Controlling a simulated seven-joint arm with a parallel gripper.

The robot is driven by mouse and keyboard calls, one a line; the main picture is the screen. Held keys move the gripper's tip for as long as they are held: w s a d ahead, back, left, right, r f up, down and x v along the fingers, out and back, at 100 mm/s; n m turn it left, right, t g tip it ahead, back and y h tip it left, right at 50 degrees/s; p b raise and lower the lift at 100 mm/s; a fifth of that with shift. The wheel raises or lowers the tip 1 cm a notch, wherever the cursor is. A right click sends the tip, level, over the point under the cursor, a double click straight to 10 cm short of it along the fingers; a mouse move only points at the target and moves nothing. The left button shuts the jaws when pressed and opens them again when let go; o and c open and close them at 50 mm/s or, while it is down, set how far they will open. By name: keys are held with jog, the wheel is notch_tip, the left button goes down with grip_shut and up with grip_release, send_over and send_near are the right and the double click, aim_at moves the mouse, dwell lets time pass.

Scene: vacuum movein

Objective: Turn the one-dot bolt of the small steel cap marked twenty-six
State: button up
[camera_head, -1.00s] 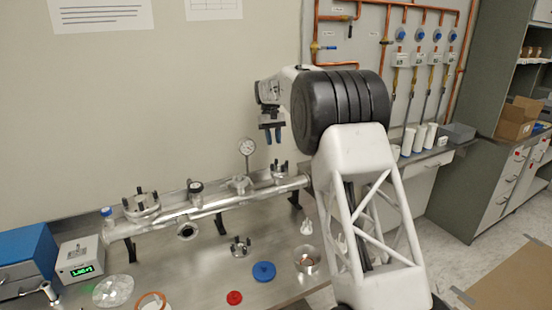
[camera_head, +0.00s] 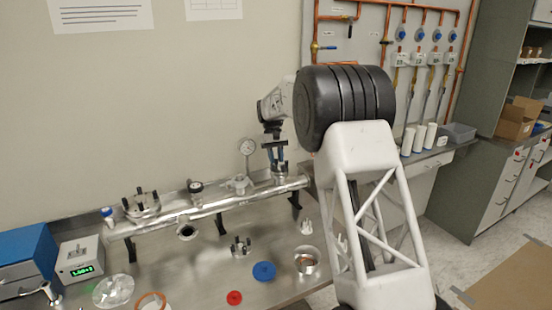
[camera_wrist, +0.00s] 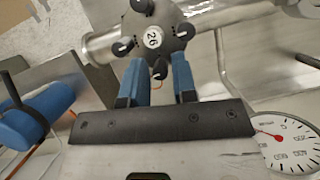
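The small steel cap marked 26 (camera_wrist: 152,38) fills the top middle of the wrist view, with several dark bolts around its rim. In the head view the cap (camera_head: 280,174) sits at the right end of the steel pipe. My gripper (camera_wrist: 158,68), with two blue fingers, is at the cap's near edge. One dark bolt (camera_wrist: 160,69) lies between the fingertips, with a gap visible on each side. The fingers are apart. In the head view my gripper (camera_head: 275,156) is just above the cap.
A dial gauge (camera_head: 247,147) stands upright left of the cap and shows close by in the wrist view (camera_wrist: 290,140). A second bolted cap (camera_head: 141,203) is at the pipe's left end. Loose parts, including a blue disc (camera_head: 264,271) and red disc (camera_head: 234,298), lie on the bench.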

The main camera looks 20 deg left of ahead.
jog(key=shift+c, duration=0.4)
grip_shut()
jog(key=shift+m, duration=0.3)
jog(key=shift+m+g+y, duration=0.3)
jog(key=shift+m+y, duration=0.3)
jog(key=shift+m, duration=0.7)
jog(key=shift+o, duration=0.4)
grip_release()
jog(key=shift+w+r, duration=0.1)
jog(key=d+v, duration=0.1)
jog(key=v, duration=0.6)
jog(key=shift+a+r, duration=0.25)
jog(key=shift+a, duration=0.2)
